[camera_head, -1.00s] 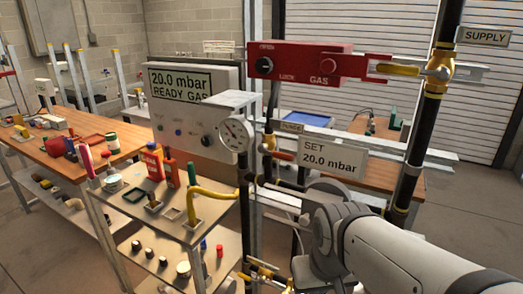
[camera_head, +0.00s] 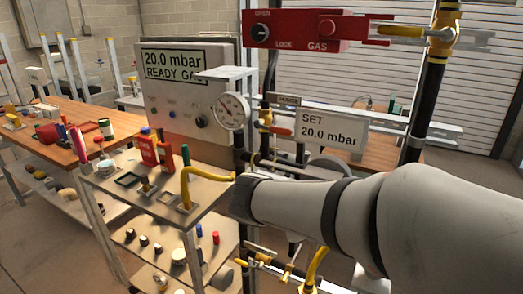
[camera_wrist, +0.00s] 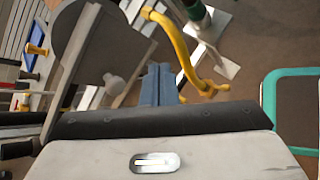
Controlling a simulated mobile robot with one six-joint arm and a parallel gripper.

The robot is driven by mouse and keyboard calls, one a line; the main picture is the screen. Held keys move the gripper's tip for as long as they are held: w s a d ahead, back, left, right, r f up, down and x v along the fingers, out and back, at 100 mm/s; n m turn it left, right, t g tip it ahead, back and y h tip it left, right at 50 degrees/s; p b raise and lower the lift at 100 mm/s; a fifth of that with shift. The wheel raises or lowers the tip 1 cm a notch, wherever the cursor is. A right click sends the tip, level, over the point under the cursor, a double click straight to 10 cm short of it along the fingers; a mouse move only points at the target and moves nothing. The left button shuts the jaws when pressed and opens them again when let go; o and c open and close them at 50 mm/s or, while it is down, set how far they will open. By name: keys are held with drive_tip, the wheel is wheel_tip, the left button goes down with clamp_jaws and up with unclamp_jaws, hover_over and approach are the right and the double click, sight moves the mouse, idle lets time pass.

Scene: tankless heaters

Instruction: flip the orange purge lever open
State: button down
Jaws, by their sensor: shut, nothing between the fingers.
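The orange purge lever (camera_head: 281,131) is a short bar beside a dark vertical pipe, just below the small PURGE label (camera_head: 290,100) and left of the SET 20.0 mbar sign (camera_head: 332,130). It looks roughly level with a slight tilt. My arm reaches from the right across the lower front, below the lever and apart from it in the picture. My gripper is hidden in the head view. In the wrist view, my gripper (camera_wrist: 159,77) shows as blue-grey fingers closed together with nothing between them. I cannot make out the lever for sure there.
A round gauge (camera_head: 231,111) stands left of the lever. A red GAS box (camera_head: 305,31) is above. A yellow curved hose (camera_head: 205,173) sits on the cart (camera_head: 215,200). In the wrist view, a yellow curved piece (camera_wrist: 172,28) lies beyond the fingers and a teal frame (camera_wrist: 271,105) is at right.

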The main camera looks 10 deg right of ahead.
sight(272, 128)
drive_tip(key=w+a+r+n+t+h+b, duration=0.1)
drive_tip(key=w+a+r+n+t+b, duration=0.1)
drive_tip(key=w+a+r+n+t, duration=0.4)
drive_tip(key=w+a+n+t, duration=0.2)
drive_tip(key=w+a+n, duration=0.1)
drive_tip(key=a+n, duration=0.1)
drive_tip(key=shift+w+r+n+b, duration=0.25)
drive_tip(key=shift+n+b, duration=0.1)
drive_tip(key=shift+n, duration=0.55)
drive_tip(key=w+d+r, duration=0.3)
drive_tip(key=w+d, duration=0.2)
drive_tip(key=w, duration=0.2)
drive_tip(key=shift+p, duration=0.3)
